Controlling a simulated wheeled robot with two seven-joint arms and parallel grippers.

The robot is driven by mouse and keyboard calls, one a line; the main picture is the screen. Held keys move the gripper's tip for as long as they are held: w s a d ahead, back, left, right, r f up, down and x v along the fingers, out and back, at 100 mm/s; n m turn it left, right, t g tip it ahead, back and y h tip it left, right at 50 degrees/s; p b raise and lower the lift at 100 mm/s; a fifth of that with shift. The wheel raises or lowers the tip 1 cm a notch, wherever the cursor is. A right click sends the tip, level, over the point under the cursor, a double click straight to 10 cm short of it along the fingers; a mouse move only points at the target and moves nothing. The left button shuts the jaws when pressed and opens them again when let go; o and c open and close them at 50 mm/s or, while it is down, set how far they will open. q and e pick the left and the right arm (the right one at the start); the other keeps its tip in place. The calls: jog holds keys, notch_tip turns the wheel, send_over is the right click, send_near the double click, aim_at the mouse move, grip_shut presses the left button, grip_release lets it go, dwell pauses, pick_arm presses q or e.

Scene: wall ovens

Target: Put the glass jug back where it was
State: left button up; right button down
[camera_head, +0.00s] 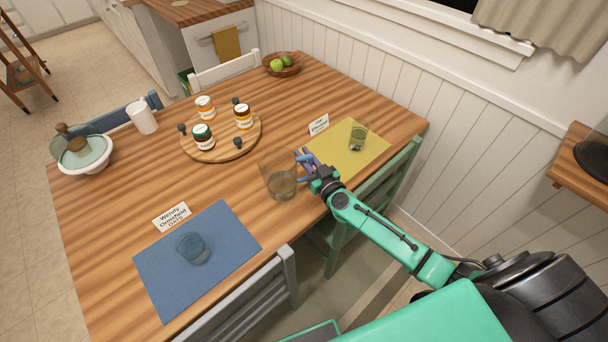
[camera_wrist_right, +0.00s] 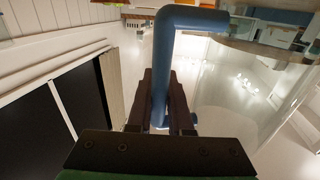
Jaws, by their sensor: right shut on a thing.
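The glass jug (camera_head: 281,186) is clear, with a blue handle. It appears upright near the table's front edge, between the blue mat and the yellow mat. I cannot tell whether its base touches the table. My right gripper (camera_head: 307,171) is shut on the jug's handle, at the jug's right side. In the right wrist view the blue handle (camera_wrist_right: 161,68) stands between the two dark fingers (camera_wrist_right: 160,108), with the clear glass beyond it. My left gripper is not in view.
A yellow mat (camera_head: 371,145) holds another glass (camera_head: 358,138). A round wooden board (camera_head: 226,154) carries several jars. A fruit bowl (camera_head: 282,70) stands at the back. Chairs line the table's edges.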

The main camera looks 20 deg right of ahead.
notch_tip(320, 180, down, 4)
jog(key=b, duration=0.3)
jog(key=c, duration=0.8)
grip_release()
jog(key=shift+s, duration=0.1)
jog(key=shift+c, duration=0.2)
jog(key=s+d, duration=0.2)
jog(key=s, duration=0.9)
jog(key=shift+s, duration=0.4)
